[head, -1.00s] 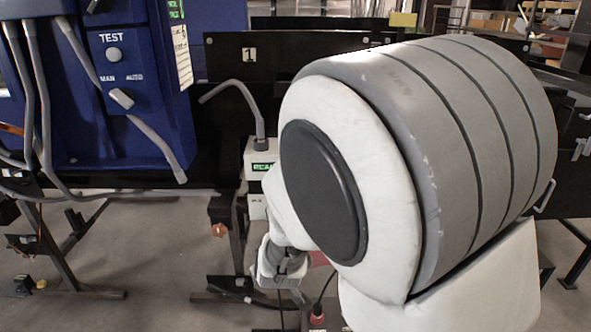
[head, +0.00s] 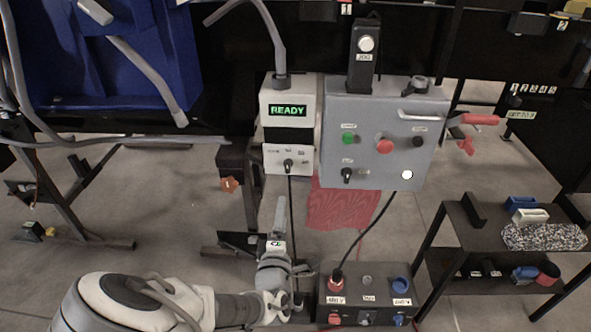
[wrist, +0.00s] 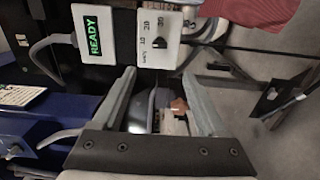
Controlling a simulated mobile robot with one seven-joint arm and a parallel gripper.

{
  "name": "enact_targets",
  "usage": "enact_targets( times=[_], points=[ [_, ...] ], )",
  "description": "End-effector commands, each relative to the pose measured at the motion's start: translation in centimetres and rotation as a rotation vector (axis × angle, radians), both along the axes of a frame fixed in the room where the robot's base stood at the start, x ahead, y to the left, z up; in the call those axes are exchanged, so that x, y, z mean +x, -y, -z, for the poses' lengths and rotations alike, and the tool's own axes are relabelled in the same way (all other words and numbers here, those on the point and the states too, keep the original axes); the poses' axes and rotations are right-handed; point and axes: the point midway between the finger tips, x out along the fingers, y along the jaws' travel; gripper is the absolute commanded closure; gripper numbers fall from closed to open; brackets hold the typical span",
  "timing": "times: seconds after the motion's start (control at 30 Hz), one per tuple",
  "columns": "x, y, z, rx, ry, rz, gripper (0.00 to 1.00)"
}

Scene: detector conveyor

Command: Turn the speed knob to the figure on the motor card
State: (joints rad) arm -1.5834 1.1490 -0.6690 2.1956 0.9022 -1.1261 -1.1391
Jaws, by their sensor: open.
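The speed knob (head: 288,165) is a small black knob on a white panel under a green READY display (head: 287,110). In the wrist view the knob (wrist: 160,44) sits beside a printed scale with 10, 20 and 30; its exact setting is too small to tell. My gripper (wrist: 158,75) is open and empty, its fingertips short of the panel's edge and apart from the knob. In the head view my gripper (head: 279,208) is below the panel. A white printed card (wrist: 22,105) is at the wrist view's left; I cannot tell whether it is the motor card.
A grey control box (head: 385,135) with buttons, another knob and a red-handled lever adjoins the panel on the right. A black button box (head: 368,295) is below. A shelf (head: 490,250) holds small items at right. The blue cabinet (head: 110,50) and cables are at left.

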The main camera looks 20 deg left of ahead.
Motion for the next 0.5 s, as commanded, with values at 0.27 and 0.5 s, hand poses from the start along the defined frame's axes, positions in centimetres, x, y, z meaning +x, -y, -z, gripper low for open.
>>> enact_targets(
  times=[0.27, 0.5],
  points=[
    [3.8, -0.8, 0.1, 0.001, 0.004, 0.002, 0.25],
    [9.1, -2.0, 0.2, 0.001, 0.004, 0.003, 0.25]
  ],
)
